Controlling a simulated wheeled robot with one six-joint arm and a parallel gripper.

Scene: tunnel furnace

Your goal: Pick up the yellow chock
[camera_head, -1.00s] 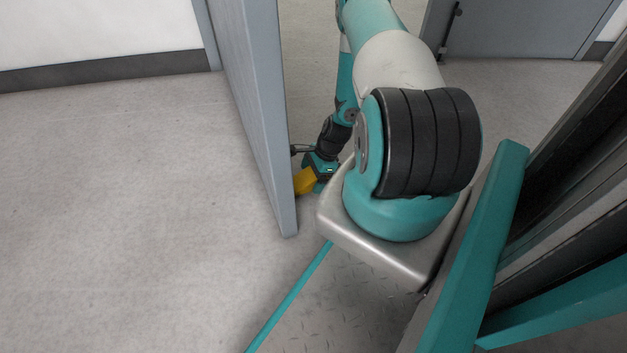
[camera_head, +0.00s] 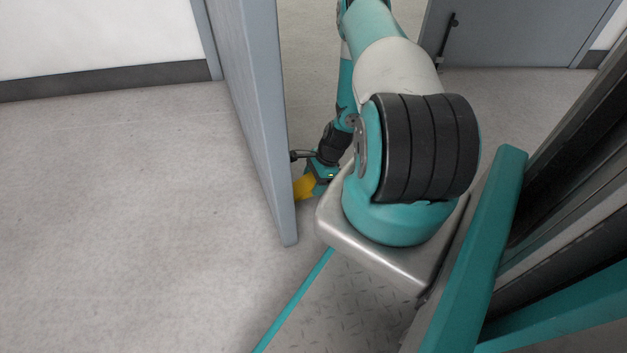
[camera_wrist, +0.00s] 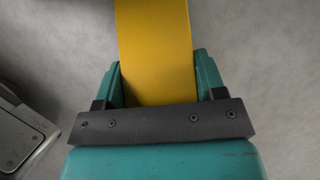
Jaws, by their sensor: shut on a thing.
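The yellow chock (camera_head: 304,187) shows in the head view just right of the grey door's lower edge, partly hidden by the door and my gripper. In the wrist view the yellow chock (camera_wrist: 155,45) runs up from between the two teal fingers and out of the top of the picture. My gripper (camera_wrist: 160,82) is shut on it, with a finger against each side. In the head view my gripper (camera_head: 318,184) is low near the floor beside the door. I cannot tell whether the chock touches the floor or the door.
The grey door (camera_head: 262,120) stands open just left of my gripper, with its handle (camera_head: 300,155) close by. Another grey door (camera_head: 525,30) is at the back right. The floor (camera_head: 120,210) left of the open door is clear.

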